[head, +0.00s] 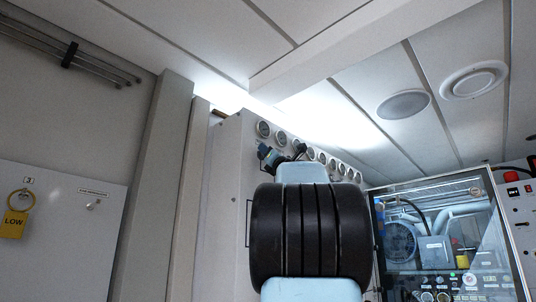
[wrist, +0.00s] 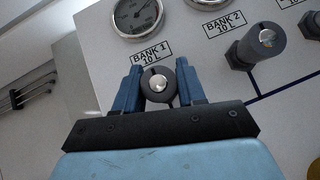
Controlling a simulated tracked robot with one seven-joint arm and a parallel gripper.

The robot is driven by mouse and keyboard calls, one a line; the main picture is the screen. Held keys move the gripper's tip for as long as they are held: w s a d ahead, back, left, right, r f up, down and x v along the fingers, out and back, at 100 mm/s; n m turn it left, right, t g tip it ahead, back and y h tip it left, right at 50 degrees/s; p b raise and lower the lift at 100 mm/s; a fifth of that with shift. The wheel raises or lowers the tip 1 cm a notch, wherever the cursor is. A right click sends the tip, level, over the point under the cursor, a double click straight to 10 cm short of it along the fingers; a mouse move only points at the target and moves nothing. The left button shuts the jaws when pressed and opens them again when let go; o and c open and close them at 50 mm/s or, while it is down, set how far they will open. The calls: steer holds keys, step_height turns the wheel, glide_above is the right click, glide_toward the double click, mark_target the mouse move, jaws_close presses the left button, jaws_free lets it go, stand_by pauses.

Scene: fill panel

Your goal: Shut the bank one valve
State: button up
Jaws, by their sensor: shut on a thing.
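In the wrist view the bank one valve (wrist: 158,86) is a dark round knob with a bright metal centre, just under the BANK 1 10 L label (wrist: 151,54). My gripper (wrist: 158,70) has one blue finger on each side of the knob and is shut on it. The valve's stem and base are mostly hidden behind the knob and my gripper. In the head view my gripper (head: 270,157) is at the panel face, partly hidden behind my own arm. The valve cannot be made out there.
The bank two valve (wrist: 262,45) stands close to the right, under its own label. A pressure gauge (wrist: 138,16) is above the bank one label. In the head view a row of gauges (head: 297,145) runs along the panel. A yellow LOW tag (head: 14,223) hangs at left.

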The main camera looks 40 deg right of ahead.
steer(key=o, duration=1)
steer(key=shift+c, duration=0.2)
steer(key=v, duration=1.3)
steer(key=shift+s+f, duration=0.25)
steer(key=shift+f, duration=0.1)
